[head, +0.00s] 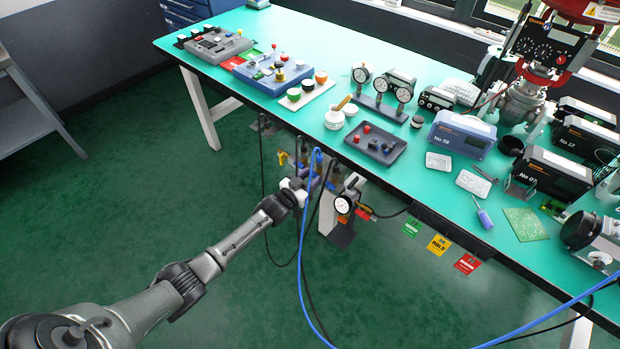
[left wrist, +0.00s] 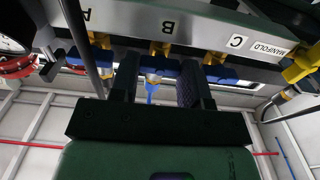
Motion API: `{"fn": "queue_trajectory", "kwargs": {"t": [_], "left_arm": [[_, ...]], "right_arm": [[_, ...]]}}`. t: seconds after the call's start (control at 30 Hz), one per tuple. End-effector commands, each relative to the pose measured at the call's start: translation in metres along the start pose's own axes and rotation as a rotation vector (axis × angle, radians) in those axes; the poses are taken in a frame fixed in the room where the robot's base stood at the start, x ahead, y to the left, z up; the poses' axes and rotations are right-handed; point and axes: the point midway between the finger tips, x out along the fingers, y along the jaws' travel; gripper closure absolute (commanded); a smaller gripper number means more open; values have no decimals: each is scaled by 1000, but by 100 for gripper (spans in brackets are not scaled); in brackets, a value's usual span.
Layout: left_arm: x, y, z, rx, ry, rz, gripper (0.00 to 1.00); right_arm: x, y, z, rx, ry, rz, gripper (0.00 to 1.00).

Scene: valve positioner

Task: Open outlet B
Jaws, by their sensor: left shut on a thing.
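The manifold (left wrist: 200,34) is a pale grey bar with outlets lettered A, B and C, and it runs across the top of the left wrist view. Outlet B (left wrist: 160,47) has a brass-coloured fitting and a blue handle (left wrist: 158,69) in the middle. My left gripper (left wrist: 157,72) has one dark finger on each side of this handle and is shut on it. The fingers partly hide the handle, so its exact angle is unclear. In the head view my left gripper (head: 302,183) is below the table's front edge, at the manifold. My right gripper is in neither view.
A round gauge (head: 343,205) hangs close to the right of my left gripper. A blue hose (head: 302,250) and black cables hang beside it. The green table (head: 425,155) above holds gauges, boxes and trays. Coloured tags (head: 438,245) hang from its edge. The floor to the left is clear.

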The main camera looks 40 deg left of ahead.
Motion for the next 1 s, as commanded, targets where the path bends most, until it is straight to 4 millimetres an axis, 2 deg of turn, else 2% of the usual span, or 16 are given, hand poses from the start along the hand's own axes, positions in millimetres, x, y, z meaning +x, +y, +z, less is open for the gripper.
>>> {"fn": "queue_trajectory", "kwargs": {"t": [0.27, 0.47, 1.0], "left_arm": [[0, 0, 0, 17, 0, 0, 81], [0, 0, -1, 108, 0, 0, 81], [0, 0, 0, 600, 0, -1, 81]], "right_arm": [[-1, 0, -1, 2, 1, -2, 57], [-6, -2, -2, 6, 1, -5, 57], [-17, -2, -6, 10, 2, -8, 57]]}}
